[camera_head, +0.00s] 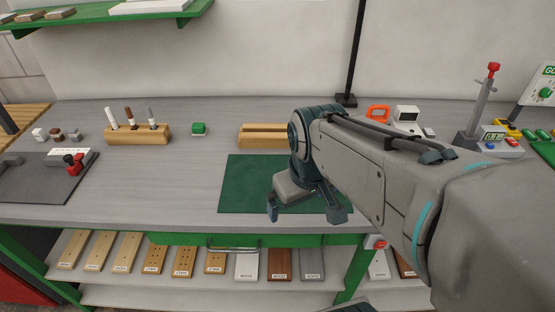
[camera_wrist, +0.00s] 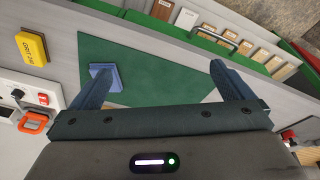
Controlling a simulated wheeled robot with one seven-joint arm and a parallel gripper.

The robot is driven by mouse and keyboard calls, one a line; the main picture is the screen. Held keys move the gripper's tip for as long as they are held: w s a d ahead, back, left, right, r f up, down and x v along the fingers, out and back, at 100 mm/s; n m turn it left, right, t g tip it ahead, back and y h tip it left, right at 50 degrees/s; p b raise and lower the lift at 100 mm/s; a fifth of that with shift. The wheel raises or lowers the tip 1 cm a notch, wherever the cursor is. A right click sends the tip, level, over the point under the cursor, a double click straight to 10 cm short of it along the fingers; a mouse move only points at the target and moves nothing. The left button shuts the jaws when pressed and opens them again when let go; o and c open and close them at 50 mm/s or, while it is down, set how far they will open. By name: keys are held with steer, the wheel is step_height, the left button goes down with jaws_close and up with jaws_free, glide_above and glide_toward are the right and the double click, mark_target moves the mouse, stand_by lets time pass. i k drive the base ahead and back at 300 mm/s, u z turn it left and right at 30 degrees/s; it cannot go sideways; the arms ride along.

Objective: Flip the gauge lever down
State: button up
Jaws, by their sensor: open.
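The gauge (camera_head: 492,136) stands at the right back of the bench in the head view, with a small display and coloured buttons at its base. Its grey lever (camera_head: 483,98) rises steeply, leaning slightly right, and ends in a red knob (camera_head: 493,69). My gripper (camera_head: 305,212) is open and empty over the green mat, well to the left of the gauge and apart from it. The wrist view also shows my gripper (camera_wrist: 162,75) with its fingers spread over the mat. I cannot make out the gauge lever in the wrist view.
The green mat (camera_head: 238,190) lies mid-bench. A slotted wooden block (camera_head: 262,131), a black post (camera_head: 355,50) and an orange-handled item (camera_head: 378,113) stand behind it. A clamp with a red handle (camera_head: 75,167) is at left. My arm crosses in front of the right side.

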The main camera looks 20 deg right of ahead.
mark_target(493, 67)
steer(key=z, duration=3.7)
steer(key=i, duration=0.9)
steer(key=u, duration=1.05)
